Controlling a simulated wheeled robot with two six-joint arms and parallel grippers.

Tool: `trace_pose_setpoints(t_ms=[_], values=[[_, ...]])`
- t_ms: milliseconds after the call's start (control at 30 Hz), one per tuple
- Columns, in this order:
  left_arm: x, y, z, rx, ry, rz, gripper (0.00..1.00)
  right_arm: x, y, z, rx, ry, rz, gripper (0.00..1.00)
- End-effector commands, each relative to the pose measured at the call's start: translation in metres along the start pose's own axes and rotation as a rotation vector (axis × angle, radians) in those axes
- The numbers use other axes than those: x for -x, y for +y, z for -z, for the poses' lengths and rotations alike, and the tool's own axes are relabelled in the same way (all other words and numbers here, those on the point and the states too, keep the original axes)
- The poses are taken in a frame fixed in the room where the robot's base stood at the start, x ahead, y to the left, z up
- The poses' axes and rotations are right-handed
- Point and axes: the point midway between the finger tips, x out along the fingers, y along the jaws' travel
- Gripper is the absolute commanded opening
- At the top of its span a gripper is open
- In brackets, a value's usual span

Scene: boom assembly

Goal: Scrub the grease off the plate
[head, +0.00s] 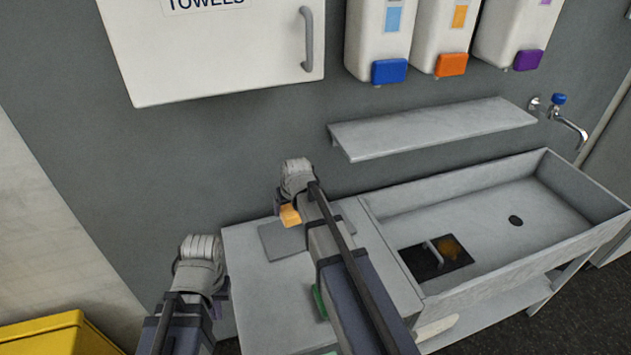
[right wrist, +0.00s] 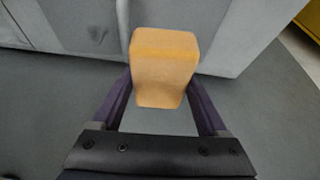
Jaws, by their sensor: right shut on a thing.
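A dark square plate (head: 436,258) with a light handle lies in the left part of the sink basin in the head view. A brown grease patch (head: 455,249) covers its right side. My right gripper (right wrist: 160,88) is shut on a yellow-orange sponge (right wrist: 165,60), which sits between its two purple fingers in the right wrist view. In the head view the sponge (head: 290,215) shows partly beside my right wrist, over the counter left of the sink and apart from the plate. My left gripper (head: 219,298) is at the lower left, its fingers mostly hidden.
The sink (head: 480,215) has a dark drain and a tap (head: 570,125) at its far right. A grey mat (head: 283,240) lies on the counter (head: 250,270). A shelf (head: 430,128), several soap dispensers (head: 440,35) and a towel cabinet (head: 210,55) are above. A yellow bin (head: 50,335) stands lower left.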

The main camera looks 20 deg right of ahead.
Motion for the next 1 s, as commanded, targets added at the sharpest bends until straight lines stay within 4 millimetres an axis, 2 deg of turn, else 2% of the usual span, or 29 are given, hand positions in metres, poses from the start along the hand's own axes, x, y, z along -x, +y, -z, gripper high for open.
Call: trace_pose_setpoints(t_ms=[33, 200, 300, 400, 733, 1000], values=[[-0.003, 0.0, 0.0, 0.0, 0.0, 0.0, 0.0, -0.007, 0.015, 0.01, -0.013, 0.0, -0.005, 0.32], [-0.009, 0.001, 0.0, 0.0, 0.0, 0.0, 0.0, -0.023, 0.069, 0.033, -0.051, 0.0, -0.021, 0.32], [-0.011, 0.001, 0.0, 0.0, 0.0, 0.0, 0.0, -0.029, 0.093, 0.04, -0.065, 0.0, -0.027, 0.32], [-0.012, 0.001, 0.001, 0.001, 0.0, 0.0, 0.0, -0.031, 0.108, 0.043, -0.074, 0.0, -0.03, 0.32], [-0.017, 0.002, 0.001, 0.001, 0.0, 0.0, 0.0, -0.036, 0.113, 0.041, -0.076, 0.0, -0.031, 0.32], [-0.039, 0.004, 0.002, 0.001, 0.0, 0.0, 0.0, -0.056, 0.116, 0.032, -0.076, 0.0, -0.031, 0.32]])
